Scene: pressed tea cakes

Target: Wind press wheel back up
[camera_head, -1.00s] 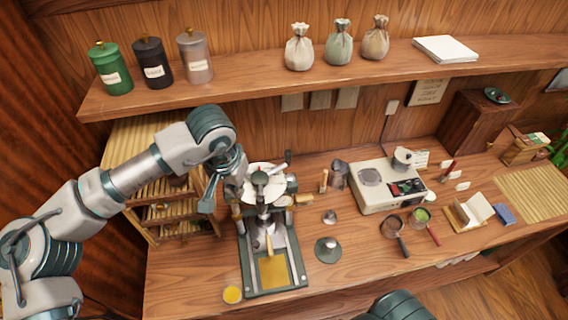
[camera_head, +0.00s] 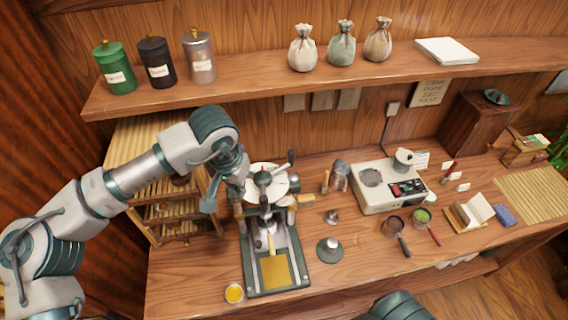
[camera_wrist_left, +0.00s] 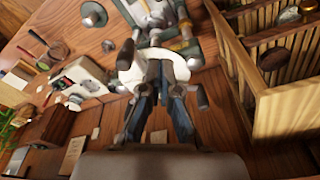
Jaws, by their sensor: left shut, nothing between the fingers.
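The press (camera_head: 277,246) stands at the left of the counter on a dark green base with a yellow square plate. Its pale wheel (camera_head: 277,189) sits on top, with dark handle knobs at the rim. My left gripper (camera_head: 243,178) is at the wheel's left side, shut and empty. In the left wrist view the fingers (camera_wrist_left: 162,66) lie over the pale wheel (camera_wrist_left: 130,66); whether they touch it I cannot tell. They hide part of the wheel. My right gripper is not in view.
A bamboo rack (camera_head: 160,222) stands close left of the press. A yellow dish (camera_head: 234,293) is at its front left, and a grey weight-like piece (camera_head: 329,250) on its right. A shelf (camera_head: 240,92) with canisters and sacks hangs above.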

